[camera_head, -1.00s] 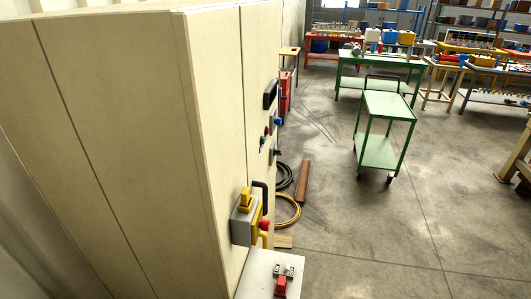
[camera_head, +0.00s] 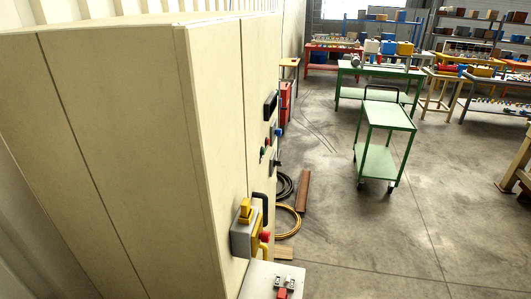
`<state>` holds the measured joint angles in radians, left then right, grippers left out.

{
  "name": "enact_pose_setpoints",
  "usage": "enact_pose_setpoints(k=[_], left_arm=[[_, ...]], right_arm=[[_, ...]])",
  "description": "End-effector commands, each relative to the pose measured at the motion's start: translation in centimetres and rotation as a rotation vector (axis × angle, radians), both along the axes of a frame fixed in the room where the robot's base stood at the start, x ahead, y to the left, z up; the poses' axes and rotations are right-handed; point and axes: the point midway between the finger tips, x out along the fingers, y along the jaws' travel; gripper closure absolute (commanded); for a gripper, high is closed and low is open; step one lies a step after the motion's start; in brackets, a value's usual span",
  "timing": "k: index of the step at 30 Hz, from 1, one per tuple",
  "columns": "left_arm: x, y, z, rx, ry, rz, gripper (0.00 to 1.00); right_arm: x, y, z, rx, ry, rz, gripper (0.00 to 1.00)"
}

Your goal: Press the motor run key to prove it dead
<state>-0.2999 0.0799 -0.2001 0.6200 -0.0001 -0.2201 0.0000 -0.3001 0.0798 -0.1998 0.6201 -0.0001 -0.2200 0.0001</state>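The beige electrical cabinet (camera_head: 130,140) fills the left of the head view, its front seen at a steep slant. On that front are a green button (camera_head: 263,152), a red button (camera_head: 267,141), a blue part (camera_head: 278,131) and a black display-like panel (camera_head: 270,105). Lower down is a grey and yellow switch box (camera_head: 244,236) with a yellow handle and a red knob (camera_head: 265,237). I cannot tell which of these is the motor run key. Neither of my grippers shows in the view.
A white shelf (camera_head: 262,277) with a red part juts out at the cabinet's foot. Coiled hoses (camera_head: 290,222) and a brown plank (camera_head: 303,190) lie on the floor beside it. A green cart (camera_head: 378,160) stands mid-floor.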

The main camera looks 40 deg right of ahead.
Motion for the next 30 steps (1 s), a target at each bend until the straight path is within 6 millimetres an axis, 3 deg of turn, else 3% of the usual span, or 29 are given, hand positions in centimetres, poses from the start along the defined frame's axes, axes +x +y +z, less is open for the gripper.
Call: enact_pose_setpoints(k=[7,30], left_arm=[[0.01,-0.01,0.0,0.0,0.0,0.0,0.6],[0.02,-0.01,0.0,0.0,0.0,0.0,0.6]], right_arm=[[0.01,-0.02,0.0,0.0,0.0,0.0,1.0],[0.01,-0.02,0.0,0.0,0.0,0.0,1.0]])
